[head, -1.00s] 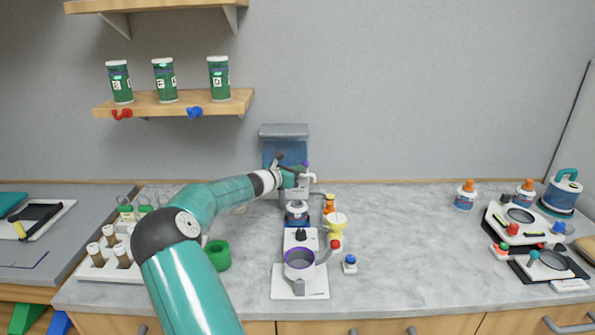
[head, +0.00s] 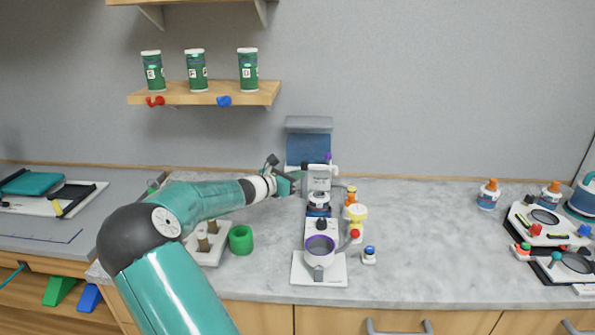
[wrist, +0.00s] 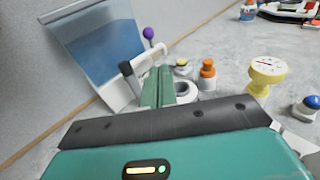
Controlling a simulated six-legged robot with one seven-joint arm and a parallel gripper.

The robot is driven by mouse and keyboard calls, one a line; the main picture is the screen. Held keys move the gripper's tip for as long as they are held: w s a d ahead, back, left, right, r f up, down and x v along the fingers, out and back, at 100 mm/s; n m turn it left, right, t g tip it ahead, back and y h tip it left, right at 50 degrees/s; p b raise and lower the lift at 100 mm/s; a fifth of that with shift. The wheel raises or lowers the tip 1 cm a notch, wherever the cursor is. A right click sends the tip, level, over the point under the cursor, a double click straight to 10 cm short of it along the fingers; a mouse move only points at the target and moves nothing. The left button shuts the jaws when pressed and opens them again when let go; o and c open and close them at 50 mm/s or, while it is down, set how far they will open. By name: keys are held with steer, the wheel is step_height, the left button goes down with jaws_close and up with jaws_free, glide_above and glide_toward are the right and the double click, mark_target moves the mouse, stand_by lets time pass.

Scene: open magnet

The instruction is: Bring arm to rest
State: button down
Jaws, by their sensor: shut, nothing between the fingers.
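My gripper (head: 287,178) is at the end of my teal arm, above the back of the marble counter. It is in front of a blue-fronted panel device (head: 308,150) and at the left of a white apparatus (head: 319,180). In the wrist view my two green fingers (wrist: 157,88) are together with nothing between them. They point toward a white ring-shaped part (wrist: 186,91); I cannot tell whether they touch it. My arm crosses the left of the head view and hides part of a white rack (head: 215,250).
A green cup (head: 241,240) stands on the counter at the left of a white stand with a purple-rimmed ring (head: 320,247). A yellow piece (head: 358,218) and a blue-topped piece (head: 369,255) stand at its right. The counter's middle right is clear. A shelf (head: 205,94) holds green canisters.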

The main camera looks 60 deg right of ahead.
steer(key=shift+a, duration=0.2)
steer(key=a+f+m+t+y, duration=0.2)
steer(key=a+m+t+y, duration=0.55)
steer(key=a, duration=1.95)
steer(key=s+a+r+m+y, duration=0.1)
steer(key=s+a+m+y, duration=0.1)
steer(key=a, duration=0.8)
steer(key=s+a+r+m+t+y, duration=0.1)
steer(key=s+a, duration=0.4)
steer(key=a, duration=0.5)
steer(key=s+a+r+m+t+y, duration=0.1)
steer(key=s+a+r+m+y, duration=0.1)
steer(key=a, duration=0.9)
steer(key=s+m+y, duration=0.1)
steer(key=m+y, duration=0.1)
steer(key=y, duration=0.1)
steer(key=shift+s+r, duration=0.3)
steer(key=shift+r, duration=0.1)
steer(key=shift+d+m+y, duration=0.15)
steer(key=shift+m+y, duration=0.1)
steer(key=shift+m, duration=0.1)
